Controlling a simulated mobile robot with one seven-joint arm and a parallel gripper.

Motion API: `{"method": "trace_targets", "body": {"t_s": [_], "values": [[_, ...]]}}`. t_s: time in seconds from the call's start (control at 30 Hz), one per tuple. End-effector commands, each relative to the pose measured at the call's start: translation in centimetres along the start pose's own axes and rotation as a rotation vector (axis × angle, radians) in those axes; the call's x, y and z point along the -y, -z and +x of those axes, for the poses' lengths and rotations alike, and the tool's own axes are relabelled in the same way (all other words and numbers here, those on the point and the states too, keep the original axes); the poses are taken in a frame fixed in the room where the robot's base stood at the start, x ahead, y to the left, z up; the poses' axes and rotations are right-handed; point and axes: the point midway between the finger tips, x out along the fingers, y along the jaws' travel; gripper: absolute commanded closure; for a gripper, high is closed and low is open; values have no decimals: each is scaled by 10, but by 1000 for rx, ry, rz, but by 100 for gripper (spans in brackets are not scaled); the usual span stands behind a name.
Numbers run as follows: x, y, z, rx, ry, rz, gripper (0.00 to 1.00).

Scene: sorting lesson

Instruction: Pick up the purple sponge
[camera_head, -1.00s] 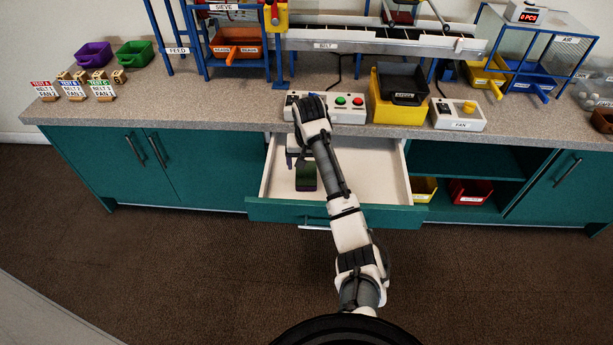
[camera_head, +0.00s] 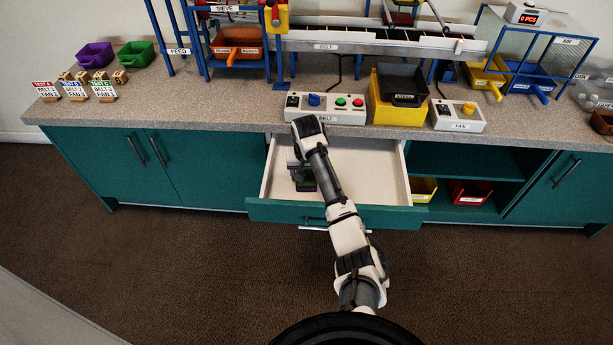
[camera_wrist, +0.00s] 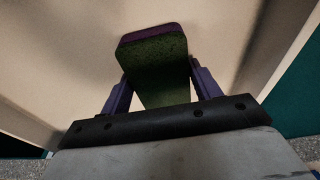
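The purple sponge (camera_wrist: 155,60) lies in the open drawer (camera_head: 370,180). In the wrist view its green face shows, with a purple edge at the far end. My gripper (camera_wrist: 162,80) has one finger on each side of the sponge. The fingers stand wide apart; a gap shows beside the left finger, and the right finger is very close to or touching the sponge. In the head view my gripper (camera_head: 299,178) is low in the drawer's left part and hides much of the sponge (camera_head: 306,187).
The drawer's right part is empty. The counter edge and the belt control box (camera_head: 325,108) are just behind my wrist. A yellow bin (camera_head: 398,112) and a fan box (camera_head: 457,115) stand to the right. Open shelves with bins are right of the drawer.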

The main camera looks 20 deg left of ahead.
Motion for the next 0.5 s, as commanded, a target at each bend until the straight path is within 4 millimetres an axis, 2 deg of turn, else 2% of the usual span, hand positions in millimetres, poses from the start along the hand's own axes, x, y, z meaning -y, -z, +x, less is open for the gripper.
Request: {"method": "trace_targets", "body": {"t_s": [0.03,0.17,0.2,0.5], "values": [[0,0,0,0,0,0,44],[0,0,0,0,0,0,61],[0,0,0,0,0,0,63],[0,1,-3,-1,0,0,63]]}}
